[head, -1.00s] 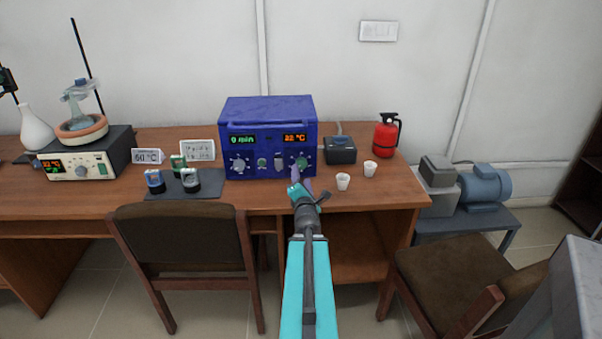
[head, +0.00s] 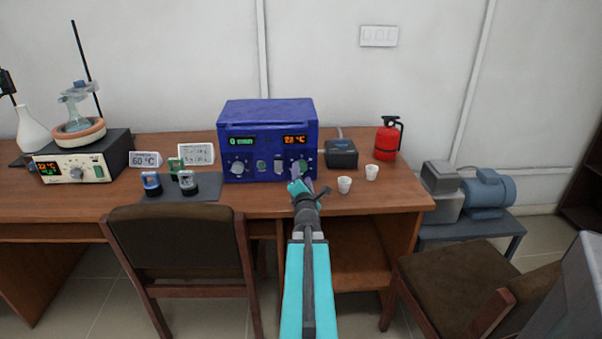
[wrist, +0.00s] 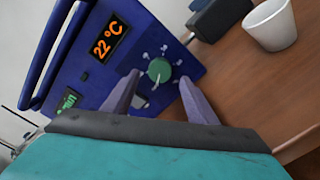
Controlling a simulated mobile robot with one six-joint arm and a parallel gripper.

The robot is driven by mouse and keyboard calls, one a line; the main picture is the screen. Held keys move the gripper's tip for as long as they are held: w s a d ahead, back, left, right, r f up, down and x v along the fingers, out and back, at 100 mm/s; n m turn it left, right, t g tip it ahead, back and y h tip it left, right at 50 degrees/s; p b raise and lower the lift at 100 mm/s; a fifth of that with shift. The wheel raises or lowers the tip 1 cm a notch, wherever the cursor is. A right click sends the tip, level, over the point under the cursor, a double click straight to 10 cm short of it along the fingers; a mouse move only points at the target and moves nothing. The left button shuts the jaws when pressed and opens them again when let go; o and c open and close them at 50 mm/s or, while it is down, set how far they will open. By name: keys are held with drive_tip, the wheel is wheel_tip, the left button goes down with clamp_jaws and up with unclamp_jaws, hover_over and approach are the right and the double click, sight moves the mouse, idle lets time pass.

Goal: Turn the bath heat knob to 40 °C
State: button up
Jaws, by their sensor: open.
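The blue bath unit (head: 268,142) stands on the desk with a green display reading minutes and an orange display (wrist: 108,37) reading 22 °C. The green heat knob (wrist: 159,70) is on its front panel below the orange display, ringed by white marks. It also shows in the head view (head: 303,165), just beyond my gripper. My gripper (wrist: 159,78) is open and empty in front of the panel. Its two purple fingers lie on either side of the knob in the wrist view. I cannot tell whether they touch it. In the head view my gripper (head: 299,186) is at the unit's lower right.
Two white cups (head: 344,184) stand right of my gripper, with a dark box (head: 341,153) and a red extinguisher (head: 386,139) behind. Left are a dark mat (head: 208,187) with small vessels, a 60 °C sign (head: 145,159) and a white heater (head: 72,171). Chairs stand in front.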

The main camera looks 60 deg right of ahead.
sight(301, 168)
drive_tip(key=shift+x, duration=2)
drive_tip(key=c, duration=1.1)
